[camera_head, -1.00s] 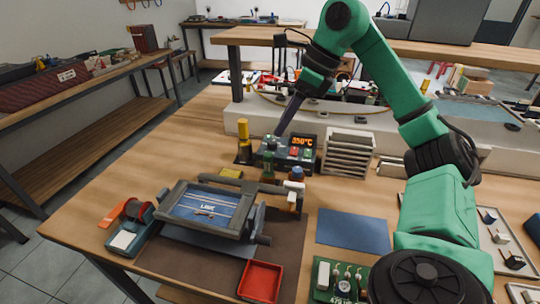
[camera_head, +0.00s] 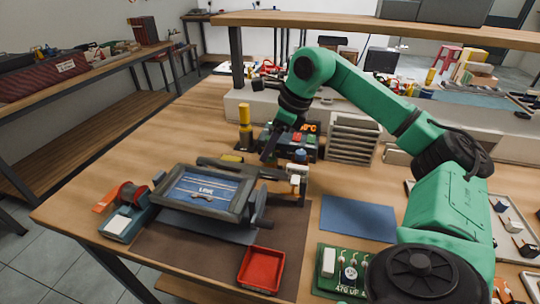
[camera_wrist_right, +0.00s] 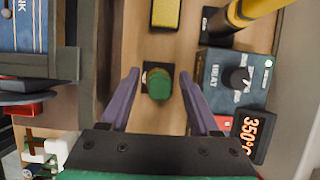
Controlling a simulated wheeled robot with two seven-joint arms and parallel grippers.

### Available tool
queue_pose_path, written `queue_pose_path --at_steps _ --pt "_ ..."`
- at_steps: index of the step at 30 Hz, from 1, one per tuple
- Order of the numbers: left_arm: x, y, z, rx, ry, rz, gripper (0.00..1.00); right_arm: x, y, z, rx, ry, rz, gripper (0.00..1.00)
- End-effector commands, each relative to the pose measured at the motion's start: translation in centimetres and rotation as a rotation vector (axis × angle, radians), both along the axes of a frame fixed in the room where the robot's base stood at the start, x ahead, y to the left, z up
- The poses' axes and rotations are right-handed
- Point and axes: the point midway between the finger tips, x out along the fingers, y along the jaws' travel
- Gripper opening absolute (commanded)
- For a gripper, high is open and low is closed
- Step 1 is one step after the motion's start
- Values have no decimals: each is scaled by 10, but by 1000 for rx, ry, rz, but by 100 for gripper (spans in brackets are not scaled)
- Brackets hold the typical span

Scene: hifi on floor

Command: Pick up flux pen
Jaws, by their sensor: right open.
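The flux pen (camera_wrist_right: 158,86) seems to be the green-topped cylinder in the right wrist view, seen end-on and standing upright on a small dark base. My right gripper (camera_wrist_right: 160,74) is open, with one purple finger on each side of the green top and a gap on both sides. In the head view my right gripper (camera_head: 270,146) points down beside the soldering station, and the pen is hidden or too unclear to pick out. My left gripper is not in view.
The soldering station (camera_wrist_right: 234,78) with its orange 350°C display is close on the right. A yellow sponge (camera_wrist_right: 166,13) lies ahead. A grey-framed fixture (camera_head: 205,192), a red tray (camera_head: 261,270) and a blue mat (camera_head: 357,219) are nearer the front.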

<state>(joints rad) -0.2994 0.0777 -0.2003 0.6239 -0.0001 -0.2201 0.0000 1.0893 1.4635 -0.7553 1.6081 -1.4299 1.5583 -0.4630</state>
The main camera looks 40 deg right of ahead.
Motion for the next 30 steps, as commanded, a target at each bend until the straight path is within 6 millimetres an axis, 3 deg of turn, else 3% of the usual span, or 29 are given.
queue_pose_path --at_steps 2,7,20,26,30 --pt "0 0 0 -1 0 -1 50 0 0 1 0 0 0 62" --pt "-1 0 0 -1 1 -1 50 0 0 1 0 0 0 1" --pt "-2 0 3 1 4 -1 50 0 0 9 1 -2 1 0" --pt "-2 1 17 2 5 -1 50 1 1 50 2 -6 4 0" --pt "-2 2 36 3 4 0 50 1 1 102 4 -8 3 0"
